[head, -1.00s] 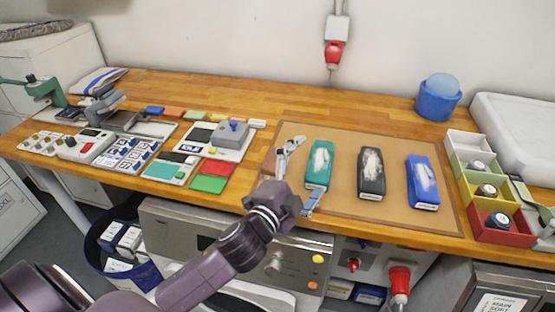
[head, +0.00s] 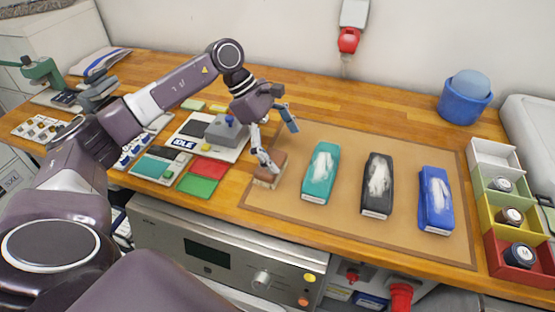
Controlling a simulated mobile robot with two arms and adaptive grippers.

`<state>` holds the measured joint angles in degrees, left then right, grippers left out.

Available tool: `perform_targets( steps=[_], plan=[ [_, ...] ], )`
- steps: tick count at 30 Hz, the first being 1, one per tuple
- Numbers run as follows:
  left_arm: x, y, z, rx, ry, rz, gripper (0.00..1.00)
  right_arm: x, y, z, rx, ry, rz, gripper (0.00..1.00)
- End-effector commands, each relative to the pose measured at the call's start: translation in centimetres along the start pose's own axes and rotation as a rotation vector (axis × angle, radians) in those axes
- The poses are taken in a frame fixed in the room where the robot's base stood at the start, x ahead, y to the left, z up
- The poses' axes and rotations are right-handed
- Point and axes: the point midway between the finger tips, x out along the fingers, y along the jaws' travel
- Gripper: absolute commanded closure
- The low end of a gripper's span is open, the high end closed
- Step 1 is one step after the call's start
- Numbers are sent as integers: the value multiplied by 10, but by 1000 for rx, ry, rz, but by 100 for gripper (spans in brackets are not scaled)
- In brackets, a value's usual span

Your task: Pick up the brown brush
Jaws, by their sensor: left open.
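The brown brush (head: 270,167) lies at the left front corner of the tan mat (head: 336,222), with a pale strip along its front lower edge. My left gripper (head: 281,148) is open above and behind it. One finger comes down in front of the brush's upper left part in the picture, and the other hangs to the right, over the mat. I cannot tell whether the near finger touches the brush. My right gripper is not in view.
Teal (head: 321,172), black (head: 377,184) and blue (head: 436,199) items with white patches lie on the mat, right of the brush. A grey control box (head: 226,130) and red (head: 208,168) and green (head: 197,186) pads are left. Coloured bins (head: 505,215) stand far right.

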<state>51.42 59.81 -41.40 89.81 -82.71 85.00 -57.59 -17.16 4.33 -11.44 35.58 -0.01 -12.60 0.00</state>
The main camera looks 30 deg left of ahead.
Motion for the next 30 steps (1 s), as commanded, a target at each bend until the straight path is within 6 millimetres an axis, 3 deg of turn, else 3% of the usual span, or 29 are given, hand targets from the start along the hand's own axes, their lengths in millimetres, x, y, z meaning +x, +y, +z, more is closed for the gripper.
perform_targets(
  steps=[3,7,24,30],
  plan=[
    [-26,-1,-36,6,117,-19,0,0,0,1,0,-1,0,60],
    [-31,-4,-50,6,163,-34,0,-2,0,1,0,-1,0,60],
    [36,-8,-68,6,160,-37,0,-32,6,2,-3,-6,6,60],
    [41,-7,-70,6,160,-33,0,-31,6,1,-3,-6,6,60]
  ],
)
